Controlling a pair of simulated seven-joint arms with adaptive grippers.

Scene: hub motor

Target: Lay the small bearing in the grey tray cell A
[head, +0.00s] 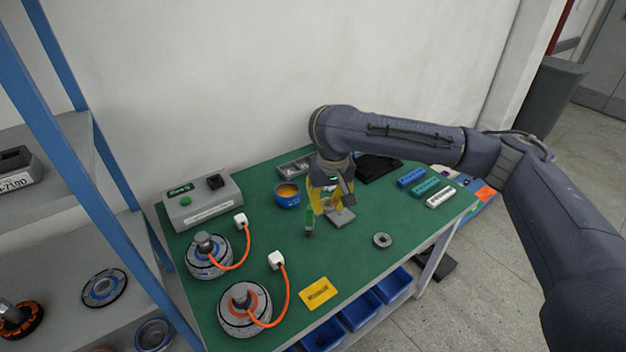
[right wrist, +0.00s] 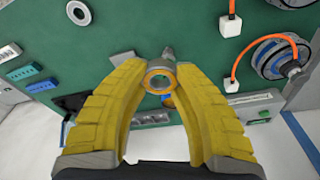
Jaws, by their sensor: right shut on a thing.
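My right gripper (head: 325,205) with yellow fingers is low over the back middle of the green table. In the right wrist view its fingertips (right wrist: 160,80) are closed on a small ring, the small bearing (right wrist: 150,72), with an orange rim showing around it. The bearing is hidden by the fingers in the head view. A small grey tray with cells (head: 284,170) stands at the back, behind and left of the gripper and partly covered by the arm. Its cell letters cannot be read. My left gripper is not in view.
A blue tin with orange contents (head: 288,201) stands left of the gripper. A green-handled tool (head: 309,226) and a grey block (head: 341,217) are close to it. A larger ring (head: 382,240) lies in front. Two hub motors (head: 245,311) with orange cables occupy the left.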

